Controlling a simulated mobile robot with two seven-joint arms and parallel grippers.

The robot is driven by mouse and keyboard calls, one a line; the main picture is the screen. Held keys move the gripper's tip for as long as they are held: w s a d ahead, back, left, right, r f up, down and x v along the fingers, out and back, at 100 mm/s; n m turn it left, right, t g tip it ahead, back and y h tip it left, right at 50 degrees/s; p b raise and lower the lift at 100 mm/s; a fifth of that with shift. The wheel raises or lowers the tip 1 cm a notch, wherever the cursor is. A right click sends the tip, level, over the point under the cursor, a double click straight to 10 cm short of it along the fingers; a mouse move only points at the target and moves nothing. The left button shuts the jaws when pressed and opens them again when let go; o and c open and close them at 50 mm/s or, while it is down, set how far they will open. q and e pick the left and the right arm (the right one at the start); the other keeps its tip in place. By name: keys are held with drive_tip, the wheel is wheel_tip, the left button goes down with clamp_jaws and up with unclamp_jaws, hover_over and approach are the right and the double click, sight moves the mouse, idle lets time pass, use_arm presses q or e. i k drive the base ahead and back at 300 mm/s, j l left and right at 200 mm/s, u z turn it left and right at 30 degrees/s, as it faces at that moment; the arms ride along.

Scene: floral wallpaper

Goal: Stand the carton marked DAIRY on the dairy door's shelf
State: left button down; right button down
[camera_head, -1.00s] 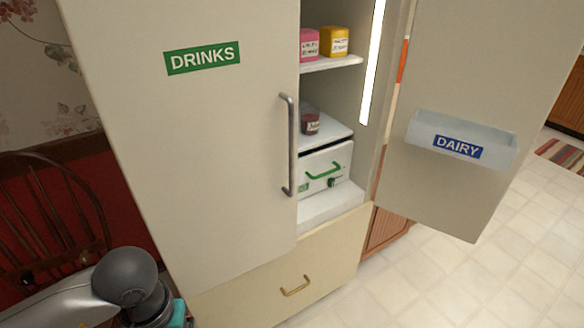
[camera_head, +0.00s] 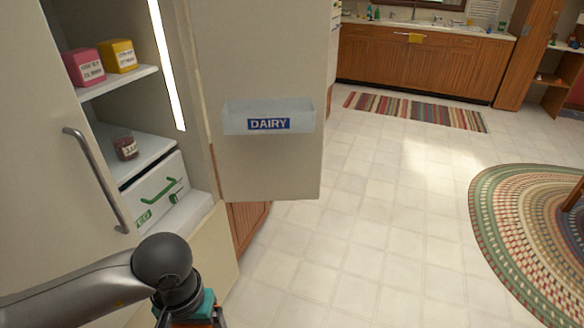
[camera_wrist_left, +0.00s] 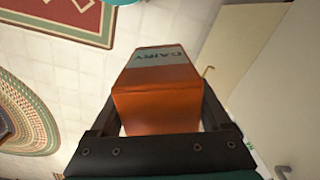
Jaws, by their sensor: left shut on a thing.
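The carton (camera_wrist_left: 158,95) marked DAIRY is orange with a pale band. In the left wrist view it sits between the two black fingers of my left gripper (camera_wrist_left: 160,108), which is shut on it. In the head view my left gripper (camera_head: 194,312) is at the bottom edge, low and left of the door shelf, and the carton is mostly cut off there. The dairy door's shelf (camera_head: 235,119) is a pale, see-through bin with a blue DAIRY label, on the inner face of the open right door (camera_head: 265,172). It looks empty. My right gripper is out of view.
The closed left door has a metal handle (camera_head: 97,180). Inside the fridge are a pink box (camera_head: 84,68), a yellow box (camera_head: 118,56), a dark jar (camera_head: 125,146) and a white drawer box (camera_head: 158,190). The tiled floor (camera_head: 370,215) right of the door is clear.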

sight(292, 124)
drive_tip(key=i+z, duration=0.3)
drive_tip(key=i+j+z, duration=0.1)
drive_tip(key=i+z, duration=0.2)
drive_tip(key=i, duration=0.25)
